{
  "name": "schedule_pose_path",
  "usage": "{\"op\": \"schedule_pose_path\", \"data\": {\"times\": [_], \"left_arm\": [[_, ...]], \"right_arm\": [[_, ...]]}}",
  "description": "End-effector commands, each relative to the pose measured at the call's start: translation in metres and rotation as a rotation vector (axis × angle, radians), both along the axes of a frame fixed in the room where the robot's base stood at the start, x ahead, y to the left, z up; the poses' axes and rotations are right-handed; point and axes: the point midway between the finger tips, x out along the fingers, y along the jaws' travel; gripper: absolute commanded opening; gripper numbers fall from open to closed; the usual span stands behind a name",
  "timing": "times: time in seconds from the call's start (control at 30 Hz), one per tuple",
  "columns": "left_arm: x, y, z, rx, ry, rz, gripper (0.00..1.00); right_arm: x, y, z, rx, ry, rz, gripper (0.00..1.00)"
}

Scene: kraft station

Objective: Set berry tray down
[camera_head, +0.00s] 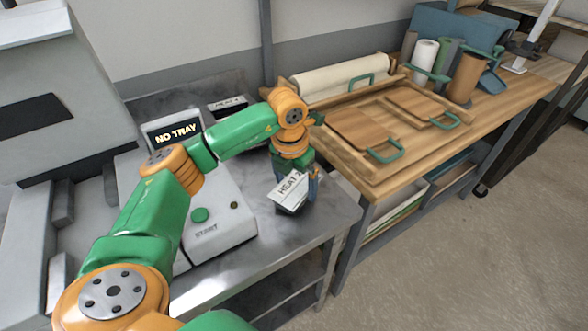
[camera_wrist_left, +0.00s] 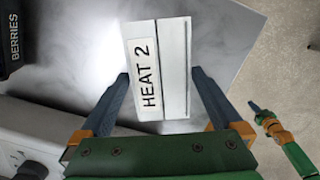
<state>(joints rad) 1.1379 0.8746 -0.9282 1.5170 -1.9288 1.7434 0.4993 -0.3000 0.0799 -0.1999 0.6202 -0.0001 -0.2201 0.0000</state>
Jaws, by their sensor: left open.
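A black object with white BERRIES lettering (camera_wrist_left: 10,45) shows only in part at the left edge of the left wrist view; I take it for the berry tray. I cannot make it out surely in the head view. My left gripper (camera_head: 297,192) is open over the metal table, its blue fingers (camera_wrist_left: 162,90) on either side of a white HEAT 2 marker (camera_wrist_left: 160,65). The marker also shows at the gripper in the head view (camera_head: 287,195). I cannot tell whether the fingers touch it. My right gripper (camera_wrist_left: 256,108) appears small at the right of the wrist view.
A grey machine (camera_head: 225,215) with a green START button has a display (camera_head: 173,133) reading NO TRAY. A dark piece with a white label (camera_head: 228,104) lies behind it. A wooden bench (camera_head: 490,110) with boards stands at right. Bare metal table (camera_head: 335,215) lies right of the gripper.

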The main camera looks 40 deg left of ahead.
Motion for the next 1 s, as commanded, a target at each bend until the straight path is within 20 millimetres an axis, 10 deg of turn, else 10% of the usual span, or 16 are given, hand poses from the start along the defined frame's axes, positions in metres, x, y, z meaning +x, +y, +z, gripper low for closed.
{"op": "schedule_pose_path", "data": {"times": [0.4,1.0], "left_arm": [[-0.011,0.000,0.098,0.001,-0.005,0.000,1.00],[-0.013,0.000,0.105,0.000,-0.001,0.000,1.00]], "right_arm": [[0.000,-0.001,0.002,-0.001,0.000,0.000,0.00],[0.000,0.000,0.002,-0.001,0.000,0.000,0.00]]}}
